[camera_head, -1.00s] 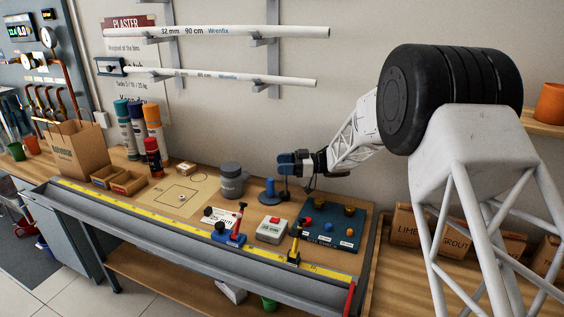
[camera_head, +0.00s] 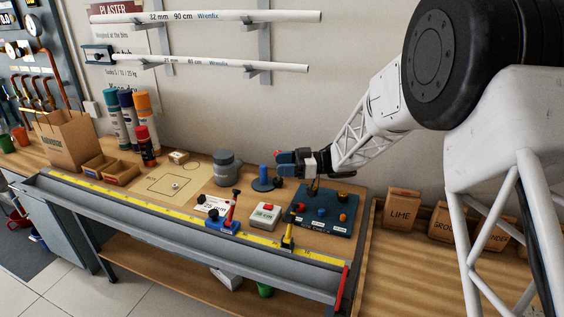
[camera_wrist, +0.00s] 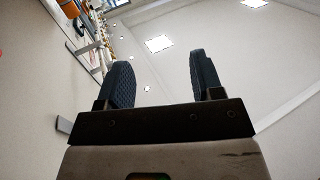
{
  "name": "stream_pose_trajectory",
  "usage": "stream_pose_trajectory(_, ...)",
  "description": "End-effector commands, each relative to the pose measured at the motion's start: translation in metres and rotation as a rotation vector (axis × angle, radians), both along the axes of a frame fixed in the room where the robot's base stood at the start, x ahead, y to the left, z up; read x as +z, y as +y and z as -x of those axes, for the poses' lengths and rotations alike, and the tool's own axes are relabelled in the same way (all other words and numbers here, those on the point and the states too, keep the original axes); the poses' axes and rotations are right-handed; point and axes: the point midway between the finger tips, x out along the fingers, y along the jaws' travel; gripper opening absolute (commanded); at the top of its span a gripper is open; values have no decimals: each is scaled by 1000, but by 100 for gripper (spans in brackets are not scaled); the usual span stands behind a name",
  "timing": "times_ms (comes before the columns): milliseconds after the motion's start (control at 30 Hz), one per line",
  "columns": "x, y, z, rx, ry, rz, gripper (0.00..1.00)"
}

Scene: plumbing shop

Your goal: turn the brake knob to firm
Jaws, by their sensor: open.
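No label reading brake or firm is legible, so I cannot tell which knob is the brake knob. A dark blue board (camera_head: 335,224) on the bench's right part carries small knobs, among them a red knob (camera_head: 300,208), a blue knob (camera_head: 322,212) and an orange knob (camera_head: 343,218). My gripper (camera_head: 283,163) is above the bench, behind the board and close to a blue post (camera_head: 263,174) on a round base, pointing left. In the wrist view its two dark fingers (camera_wrist: 160,78) stand wide apart with nothing between them, facing wall and ceiling.
A pale box (camera_head: 265,216) with a red top, a blue block (camera_head: 221,225) with a red lever and a grey canister (camera_head: 225,170) stand left of the board. A yellow tape (camera_head: 160,220) runs along the front. Cartons (camera_head: 402,209) stand at right.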

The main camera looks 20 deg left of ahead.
Motion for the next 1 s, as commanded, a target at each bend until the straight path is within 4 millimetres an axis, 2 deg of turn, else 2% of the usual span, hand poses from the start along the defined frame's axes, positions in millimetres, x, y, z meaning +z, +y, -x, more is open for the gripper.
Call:
stream_pose_trajectory(567,2,2,1,-13,-7,-14,60)
stream_pose_trajectory(767,13,18,-7,-92,-39,-86,60)
stream_pose_trajectory(1000,38,49,-27,-298,-114,-239,60)
